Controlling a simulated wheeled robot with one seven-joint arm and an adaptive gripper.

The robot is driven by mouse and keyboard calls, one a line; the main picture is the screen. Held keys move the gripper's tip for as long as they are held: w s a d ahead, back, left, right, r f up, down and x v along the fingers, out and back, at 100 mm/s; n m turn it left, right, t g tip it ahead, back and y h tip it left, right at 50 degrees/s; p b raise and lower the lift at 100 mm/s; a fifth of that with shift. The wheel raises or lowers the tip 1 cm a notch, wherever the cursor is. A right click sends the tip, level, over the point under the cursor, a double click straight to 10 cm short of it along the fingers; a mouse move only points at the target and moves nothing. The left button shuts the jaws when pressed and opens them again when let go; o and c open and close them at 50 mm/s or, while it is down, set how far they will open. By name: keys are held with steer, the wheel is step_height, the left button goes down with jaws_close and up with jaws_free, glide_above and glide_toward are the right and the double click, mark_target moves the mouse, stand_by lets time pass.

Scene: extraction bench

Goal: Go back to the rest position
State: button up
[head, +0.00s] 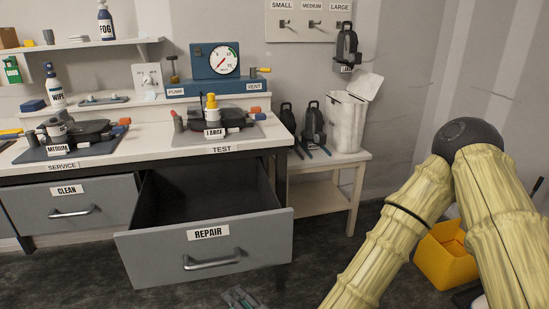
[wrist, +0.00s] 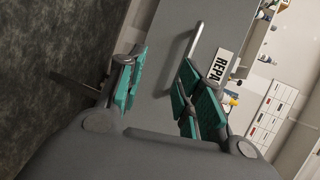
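My gripper (wrist: 160,80) shows in the wrist view with its two teal-padded fingers apart and nothing between them. In the head view only a small part of my gripper (head: 240,298) shows at the bottom edge, low in front of the REPAIR drawer (head: 160,246). The drawer is pulled out, and the part of its inside that shows looks empty and dark. In the wrist view its grey front and bar handle (wrist: 194,45) are beyond the fingers; I see no contact with the handle.
The bench (head: 150,142) holds a MEDIUM unit (head: 85,130) on the SERVICE mat and a LARGE unit (head: 215,123) on the TEST mat. The CLEAN drawer (head: 75,203) is shut. A side table (head: 340,158) carries a white bin (head: 347,120). A yellow bin (head: 440,262) stands at right.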

steer(key=s+d+f+n+g+h, duration=0.2)
steer(key=s+d+f+g, duration=0.1)
steer(key=s+d+f, duration=0.4)
steer(key=s+d+f+n+g+h, duration=0.25)
steer(key=d+f, duration=0.25)
steer(key=f, duration=0.5)
steer(key=s+d+f+n+g+h, duration=0.2)
steer(key=s+d+f, duration=0.2)
steer(key=d+f, duration=0.3)
steer(key=s+d+f+n+g+h, duration=0.1)
steer(key=s+d+f+n+g, duration=0.15)
steer(key=s+d, duration=0.35)
steer(key=s+d+f+n+g+h, duration=0.1)
steer(key=s+d+f+h, duration=0.2)
steer(key=d, duration=0.4)
step_height(320, 180, up, 16)
steer(key=p, duration=1.6)
steer(key=shift+s+d+y+p, duration=0.15)
steer(key=shift+d+y+p, duration=0.2)
steer(key=shift+y, duration=0.1)
